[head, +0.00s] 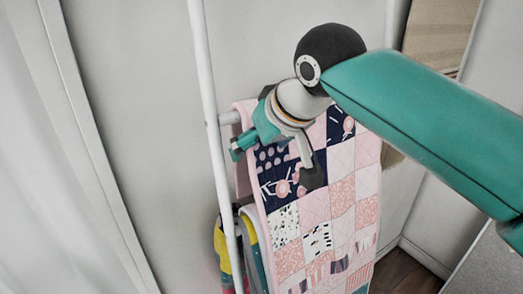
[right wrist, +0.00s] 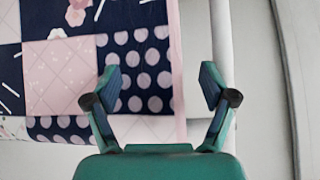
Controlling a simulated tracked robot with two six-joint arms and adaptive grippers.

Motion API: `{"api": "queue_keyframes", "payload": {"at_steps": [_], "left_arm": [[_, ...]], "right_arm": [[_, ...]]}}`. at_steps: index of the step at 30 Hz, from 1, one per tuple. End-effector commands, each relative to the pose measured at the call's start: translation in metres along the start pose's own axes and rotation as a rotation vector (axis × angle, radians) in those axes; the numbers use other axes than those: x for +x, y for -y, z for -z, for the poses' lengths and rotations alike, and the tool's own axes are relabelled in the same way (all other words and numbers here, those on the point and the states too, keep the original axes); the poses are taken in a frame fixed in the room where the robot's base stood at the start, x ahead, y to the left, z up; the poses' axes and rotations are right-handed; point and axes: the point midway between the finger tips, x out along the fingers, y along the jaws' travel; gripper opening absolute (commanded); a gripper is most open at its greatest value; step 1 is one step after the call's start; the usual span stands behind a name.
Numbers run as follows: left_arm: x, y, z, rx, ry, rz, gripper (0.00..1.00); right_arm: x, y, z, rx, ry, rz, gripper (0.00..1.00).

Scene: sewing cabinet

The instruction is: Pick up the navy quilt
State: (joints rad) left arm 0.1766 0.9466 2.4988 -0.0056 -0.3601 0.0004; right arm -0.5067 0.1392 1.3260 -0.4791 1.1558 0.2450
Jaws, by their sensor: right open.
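A patchwork quilt (head: 340,190) with navy, pink and white squares hangs over a bar of a white rack in the head view. Its navy dotted patch and pale pink edge also show in the right wrist view (right wrist: 145,65). My right gripper (head: 240,148) is at the upper left edge of the quilt. In the right wrist view its two fingers (right wrist: 160,85) are apart, with the quilt's edge seen between them. Nothing is gripped; whether a finger touches the cloth, I cannot tell. My right arm and wrist hide part of the quilt's top. My left gripper is not in view.
The white rack's upright post (head: 207,90) runs close to my right gripper. A second cloth with yellow and teal parts (head: 247,240) hangs lower, behind the quilt. A grey wall stands behind. Brown floor (head: 405,272) shows at the lower right.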

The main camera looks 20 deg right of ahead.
Motion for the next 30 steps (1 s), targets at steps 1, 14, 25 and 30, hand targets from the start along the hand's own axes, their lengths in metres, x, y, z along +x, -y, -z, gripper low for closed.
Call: {"api": "queue_keyframes", "payload": {"at_steps": [1, 14, 25, 30], "left_arm": [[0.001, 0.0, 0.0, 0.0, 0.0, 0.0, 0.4], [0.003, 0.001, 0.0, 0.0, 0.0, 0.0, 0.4], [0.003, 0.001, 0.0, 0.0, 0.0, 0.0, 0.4], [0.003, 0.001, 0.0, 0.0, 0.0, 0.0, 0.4]], "right_arm": [[0.003, 0.0, -0.001, 0.0, 0.001, 0.0, 0.83], [0.014, 0.0, 0.0, 0.0, 0.001, 0.0, 0.83], [0.014, 0.0, -0.001, 0.001, 0.001, -0.001, 0.66], [0.013, -0.001, -0.001, 0.001, 0.001, -0.001, 0.52]]}}
